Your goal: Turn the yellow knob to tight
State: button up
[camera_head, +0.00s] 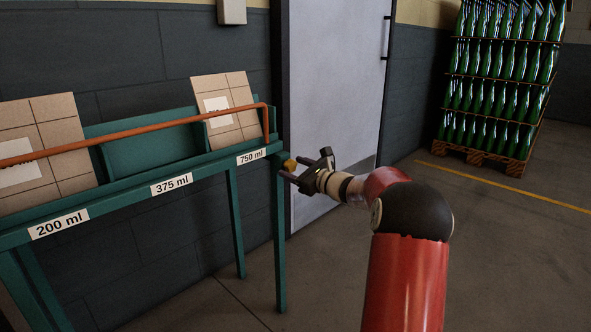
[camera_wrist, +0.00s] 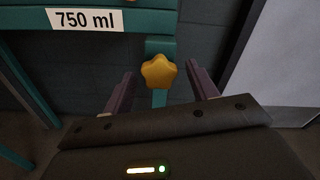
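The yellow knob (camera_head: 289,165) is at the right end of the green rack, just below and right of the 750 ml label. In the wrist view the knob (camera_wrist: 159,71) is a star-shaped yellow handle in front of a green post. My gripper (camera_head: 290,177) is close to it from the right in the head view. In the wrist view my gripper (camera_wrist: 160,85) has its two purple-grey fingers apart, one on each side of the knob. Gaps show between knob and fingers. Whether the fingertips reach past the knob is hard to tell.
The green rack (camera_head: 125,182) holds tan boxes and carries 200 ml, 375 ml and 750 ml labels. An orange rail (camera_head: 150,126) runs above its front. A pale door (camera_head: 335,90) stands behind my gripper. Green bottles (camera_head: 495,90) stand on pallets at far right. The floor at right is clear.

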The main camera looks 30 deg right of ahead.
jog(key=v, duration=0.7)
jog(key=shift+s, duration=0.35)
jog(key=shift+d, duration=0.1)
